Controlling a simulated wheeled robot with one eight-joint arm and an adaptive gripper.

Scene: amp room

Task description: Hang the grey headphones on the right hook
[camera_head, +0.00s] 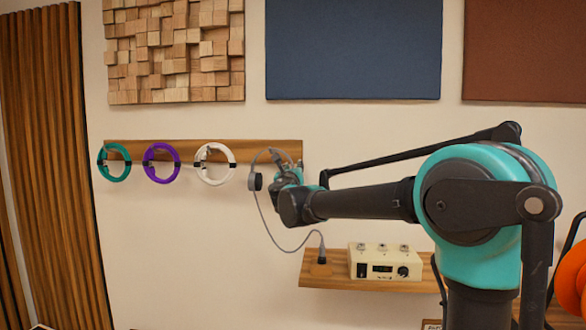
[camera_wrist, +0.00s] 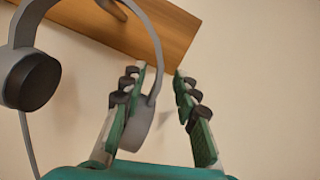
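The grey headphones (camera_head: 255,181) are at the right end of the wooden hook rail (camera_head: 240,147), partly hidden by my gripper (camera_head: 287,172). In the wrist view the headphones (camera_wrist: 32,75) show one dark-padded cup at left and the other cup beside and partly behind my left finger. The band runs up out of the picture, and a hook (camera_wrist: 115,8) shows between its two sides. Whether the band rests on the hook is hidden. My gripper (camera_wrist: 161,72) is open, its fingers apart, with a clear gap at the right finger.
Teal (camera_head: 114,163), purple (camera_head: 161,163) and white (camera_head: 214,164) ring-shaped items hang along the rail to the left. A cream amplifier box (camera_head: 385,262) stands on a small wooden shelf (camera_head: 340,283) below. A grey cable loops from the headphones to a plug on the shelf.

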